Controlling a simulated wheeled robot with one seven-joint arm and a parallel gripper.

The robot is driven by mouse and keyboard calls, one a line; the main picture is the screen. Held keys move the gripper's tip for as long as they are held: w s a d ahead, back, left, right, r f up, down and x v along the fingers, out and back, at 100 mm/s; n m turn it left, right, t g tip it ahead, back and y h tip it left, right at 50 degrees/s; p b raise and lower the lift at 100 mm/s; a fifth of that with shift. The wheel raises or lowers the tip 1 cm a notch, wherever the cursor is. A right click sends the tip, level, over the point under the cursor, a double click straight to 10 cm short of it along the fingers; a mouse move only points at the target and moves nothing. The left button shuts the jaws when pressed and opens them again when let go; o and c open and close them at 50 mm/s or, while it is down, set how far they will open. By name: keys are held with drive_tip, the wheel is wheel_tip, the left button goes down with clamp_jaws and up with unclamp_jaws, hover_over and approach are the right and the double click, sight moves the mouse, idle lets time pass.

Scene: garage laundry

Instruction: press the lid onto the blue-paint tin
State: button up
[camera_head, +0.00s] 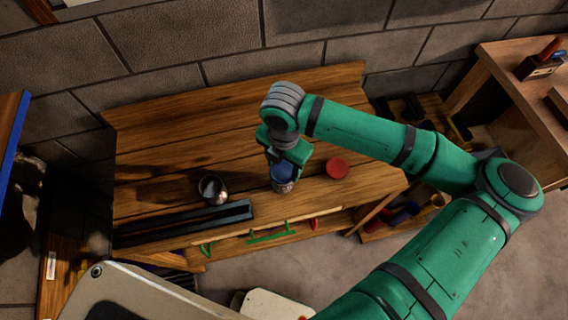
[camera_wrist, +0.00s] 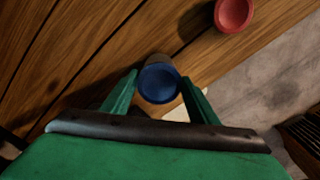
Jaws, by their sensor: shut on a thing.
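My gripper (camera_head: 285,160) points down over the front part of the wooden bench, shut on the round blue lid (camera_head: 283,172). In the wrist view the blue lid (camera_wrist: 159,84) lies between the two green fingers of my gripper (camera_wrist: 160,77). A small grey metal tin (camera_head: 284,186) stands upright on the bench directly under the lid. Its grey edge shows just past the lid in the wrist view (camera_wrist: 158,59). I cannot tell whether the lid is seated or only resting on the rim.
A red round lid or tin (camera_head: 337,168) is on the bench to the right, also in the wrist view (camera_wrist: 234,13). An open metal tin (camera_head: 213,190) stands to the left. A long dark tray (camera_head: 185,224) lies at the bench's front left. The back of the bench (camera_head: 240,105) is clear.

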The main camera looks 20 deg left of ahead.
drive_tip(key=o, duration=1.6)
drive_tip(key=shift+r, duration=0.1)
drive_tip(key=shift+r, duration=3.35)
clamp_jaws()
